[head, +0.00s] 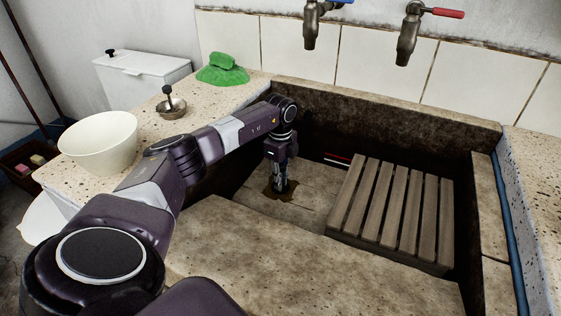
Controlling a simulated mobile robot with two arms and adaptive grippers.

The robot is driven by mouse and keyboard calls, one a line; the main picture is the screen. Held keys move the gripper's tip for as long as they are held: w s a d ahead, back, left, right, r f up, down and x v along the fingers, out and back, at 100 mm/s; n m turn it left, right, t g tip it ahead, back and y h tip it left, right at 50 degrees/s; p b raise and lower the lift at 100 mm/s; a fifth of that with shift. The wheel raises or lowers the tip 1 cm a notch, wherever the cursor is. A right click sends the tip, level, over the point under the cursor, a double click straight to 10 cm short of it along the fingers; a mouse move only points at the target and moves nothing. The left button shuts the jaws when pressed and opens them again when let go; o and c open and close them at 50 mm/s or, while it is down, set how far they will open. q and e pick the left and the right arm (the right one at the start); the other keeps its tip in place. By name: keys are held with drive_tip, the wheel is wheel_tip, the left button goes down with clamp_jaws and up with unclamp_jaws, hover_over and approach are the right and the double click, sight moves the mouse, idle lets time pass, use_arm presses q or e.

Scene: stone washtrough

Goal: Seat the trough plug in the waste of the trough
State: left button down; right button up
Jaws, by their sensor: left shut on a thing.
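My left gripper (280,181) reaches down into the stone trough (390,112), pointing straight down at its floor. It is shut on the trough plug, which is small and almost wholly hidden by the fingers. The fingertips are at a dark brown stained patch (281,194) on the trough floor, where the waste is. The waste opening is hidden under the gripper, and I cannot tell whether the plug touches it. My right gripper is not in view.
A slatted wooden rack (392,213) stands in the trough right of the gripper, with a red-and-white thing (338,159) behind it. Taps (408,35) hang above.

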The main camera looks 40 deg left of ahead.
use_arm(q)
drive_tip(key=c, duration=1.8)
unclamp_jaws()
drive_tip(key=shift+f, duration=0.1)
drive_tip(key=shift+o, duration=0.6)
drive_tip(key=o, duration=0.7)
drive_tip(key=shift+c, duration=0.2)
